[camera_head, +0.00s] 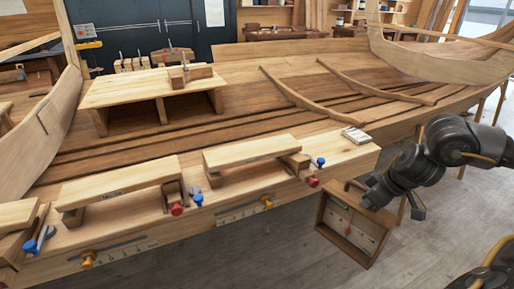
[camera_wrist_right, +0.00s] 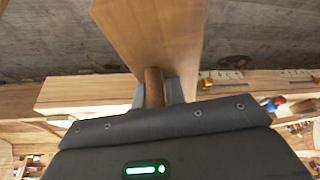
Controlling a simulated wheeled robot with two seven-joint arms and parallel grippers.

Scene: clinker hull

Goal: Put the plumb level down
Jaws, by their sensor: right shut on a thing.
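The plumb level (camera_head: 347,226) is a brown wooden box frame with a pale face and a hanging pointer. It hangs tilted in the air off the right end of the front bench plank, over the floor. My right gripper (camera_head: 372,194) is shut on it near its upper right side. In the right wrist view, the fingers (camera_wrist_right: 153,92) close around a short round wooden handle on the plumb level's flat wooden side (camera_wrist_right: 150,38). My left gripper is not in view.
The front plank (camera_head: 345,160) carries two raised boards (camera_head: 118,185) (camera_head: 250,152), with blue and red knobs beside them. A small pale block (camera_head: 355,135) lies near its right end. A wooden stand (camera_head: 150,88) rests farther back on the hull. Grey floor (camera_head: 420,255) is open at lower right.

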